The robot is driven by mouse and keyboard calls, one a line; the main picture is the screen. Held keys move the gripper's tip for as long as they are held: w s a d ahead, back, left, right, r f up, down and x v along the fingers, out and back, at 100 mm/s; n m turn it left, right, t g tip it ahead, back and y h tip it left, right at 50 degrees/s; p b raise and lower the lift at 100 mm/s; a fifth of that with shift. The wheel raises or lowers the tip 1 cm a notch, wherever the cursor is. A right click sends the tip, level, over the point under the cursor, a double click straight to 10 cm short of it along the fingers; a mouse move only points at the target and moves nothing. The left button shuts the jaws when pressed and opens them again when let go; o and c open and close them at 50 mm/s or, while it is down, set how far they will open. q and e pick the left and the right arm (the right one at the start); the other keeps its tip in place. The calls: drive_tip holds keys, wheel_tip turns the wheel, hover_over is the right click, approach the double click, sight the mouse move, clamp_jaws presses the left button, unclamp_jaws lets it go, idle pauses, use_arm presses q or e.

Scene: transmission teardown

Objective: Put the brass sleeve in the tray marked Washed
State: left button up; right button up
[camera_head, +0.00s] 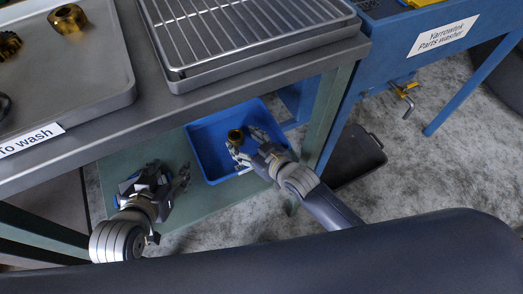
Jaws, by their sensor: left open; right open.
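A small brass ring-shaped part (236,135), which looks like the brass sleeve, is at the blue tray (205,150) on the lower shelf. My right gripper (243,143) is open over this tray, its fingers close to the brass part; I cannot tell whether they touch. A white label on the tray's near side is mostly hidden by this gripper and cannot be read. My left gripper (172,172) is open and empty, left of the blue tray, over the green shelf. Another brass ring-like part (67,19) lies in the grey tray marked To wash (105,75).
A toothed brass part (8,45) also lies in the To wash tray. A wire rack tray (250,40) stands on the bench above the shelf. The blue parts washer (400,45) stands at right. A dark bin (355,158) is on the floor. The bench edge overhangs the shelf.

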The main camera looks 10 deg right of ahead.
drive_tip(key=p+v, duration=0.2)
drive_tip(key=v, duration=0.5)
drive_tip(key=shift+s+d+r, duration=0.1)
drive_tip(key=shift+s+d, duration=0.1)
drive_tip(key=shift+s, duration=0.1)
use_arm(q)
drive_tip(key=s+a+f+g+y, duration=0.1)
drive_tip(key=s+a+f+g, duration=0.1)
drive_tip(key=s, duration=0.4)
drive_tip(key=s+a+f+g, duration=0.2)
drive_tip(key=s+f+g, duration=0.1)
drive_tip(key=s, duration=0.3)
drive_tip(key=shift+f+g+y, duration=0.35)
drive_tip(key=shift+g+y, duration=0.05)
drive_tip(key=shift+g, duration=0.5)
use_arm(e)
drive_tip(key=shift+s+d+r, duration=0.15)
drive_tip(key=shift+s+d, duration=0.05)
drive_tip(key=shift+s, duration=0.1)
use_arm(q)
drive_tip(key=shift+s, duration=0.1)
